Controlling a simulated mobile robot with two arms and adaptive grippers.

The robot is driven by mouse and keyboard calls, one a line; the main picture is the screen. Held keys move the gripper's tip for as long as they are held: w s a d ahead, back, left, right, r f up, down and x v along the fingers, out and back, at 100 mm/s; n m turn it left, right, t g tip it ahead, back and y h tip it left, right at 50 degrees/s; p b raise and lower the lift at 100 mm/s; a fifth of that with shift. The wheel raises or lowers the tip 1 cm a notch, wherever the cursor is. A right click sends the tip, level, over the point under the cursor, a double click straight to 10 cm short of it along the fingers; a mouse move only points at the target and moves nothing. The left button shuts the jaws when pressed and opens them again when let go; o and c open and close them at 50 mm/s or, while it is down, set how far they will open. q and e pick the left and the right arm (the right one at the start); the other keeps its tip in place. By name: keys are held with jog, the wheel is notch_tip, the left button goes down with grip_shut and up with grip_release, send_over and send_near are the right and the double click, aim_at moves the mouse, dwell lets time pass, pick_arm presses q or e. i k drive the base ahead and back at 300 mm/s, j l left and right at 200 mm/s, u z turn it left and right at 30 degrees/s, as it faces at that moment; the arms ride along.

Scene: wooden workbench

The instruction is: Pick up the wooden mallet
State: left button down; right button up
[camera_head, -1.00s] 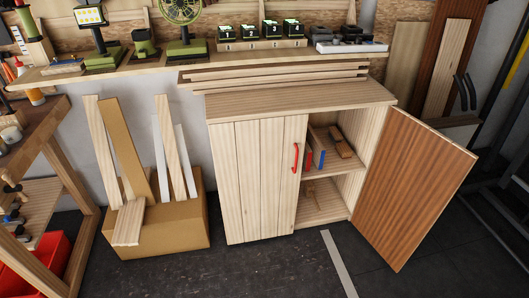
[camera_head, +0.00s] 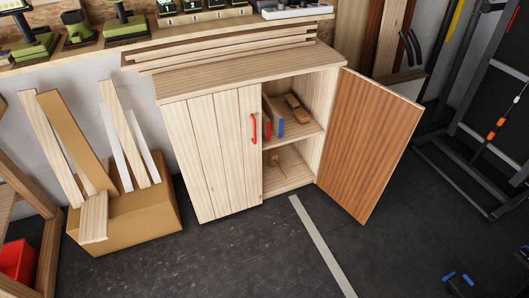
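The cabinet (camera_head: 215,150) stands against the wall with its right door (camera_head: 370,145) swung wide open and its left door shut. On its lower shelf is a small wooden thing (camera_head: 275,160) that may be the mallet; it is partly in shadow and too small to tell for sure. On the upper shelf lies a brown wooden block-like tool (camera_head: 297,108), beside upright pieces with red and blue edges (camera_head: 280,127). Neither of my grippers is clearly in view.
A cardboard box (camera_head: 140,225) with planks stands left of the cabinet. A workbench leg and a red bin (camera_head: 18,260) are at far left. Dark floor in front is open, with a pale strip (camera_head: 320,245). A dark thing with blue parts (camera_head: 459,281) is at lower right.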

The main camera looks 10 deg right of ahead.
aim_at(273, 156)
jog(key=u, duration=2.15)
jog(key=l+z, duration=0.3)
jog(key=l, duration=0.4)
jog(key=k, duration=0.05)
